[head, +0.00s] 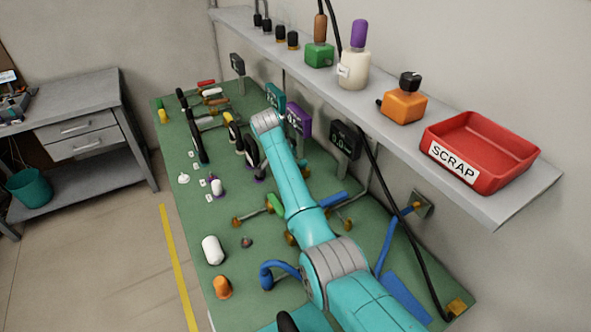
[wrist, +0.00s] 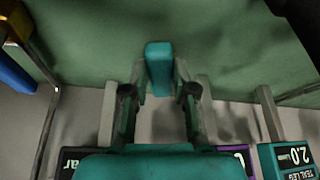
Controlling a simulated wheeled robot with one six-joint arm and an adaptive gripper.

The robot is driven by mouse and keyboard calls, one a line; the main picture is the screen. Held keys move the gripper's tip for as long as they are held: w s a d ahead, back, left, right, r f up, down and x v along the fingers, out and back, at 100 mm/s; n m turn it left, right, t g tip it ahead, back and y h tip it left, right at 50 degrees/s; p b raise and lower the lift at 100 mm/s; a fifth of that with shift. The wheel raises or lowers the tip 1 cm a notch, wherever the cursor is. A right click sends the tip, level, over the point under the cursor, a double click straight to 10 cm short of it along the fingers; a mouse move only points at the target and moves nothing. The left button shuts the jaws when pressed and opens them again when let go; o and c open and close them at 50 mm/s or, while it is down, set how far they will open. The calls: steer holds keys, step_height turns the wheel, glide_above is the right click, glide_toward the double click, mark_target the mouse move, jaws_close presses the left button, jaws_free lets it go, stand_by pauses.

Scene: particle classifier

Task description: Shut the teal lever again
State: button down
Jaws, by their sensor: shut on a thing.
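The teal lever (wrist: 158,66) shows in the wrist view as a teal block at the upper middle, between my fingertips. My gripper (wrist: 159,78) is shut on it, one finger on each side. In the head view my arm reaches along the bench to its far part, and its wrist (head: 268,121) hides the gripper and the lever. A teal display box (wrist: 292,160) labelled "TEAL LEG", reading 2.0, stands at the lower right of the wrist view; it also shows behind my wrist in the head view (head: 275,96).
A purple display (head: 299,120) and a dark display (head: 346,140) stand close to the right of my arm. The grey shelf (head: 506,205) with a red scrap tray (head: 482,140) overhangs the bench. Black handles (head: 195,135) stand left of my arm.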

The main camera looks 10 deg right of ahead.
steer(key=shift+w+a+m+g, duration=0.25)
steer(key=shift+w+m+g, duration=0.15)
steer(key=shift+m, duration=0.55)
steer(key=shift+w+a+m+g, duration=0.25)
steer(key=shift+w+m, duration=0.2)
steer(key=shift+m, duration=0.5)
steer(key=c, duration=0.9)
jaws_free()
steer(key=shift+h, duration=0.3)
steer(key=v, duration=1.2)
steer(key=shift+w+d, duration=0.1)
steer(key=shift+w, duration=0.05)
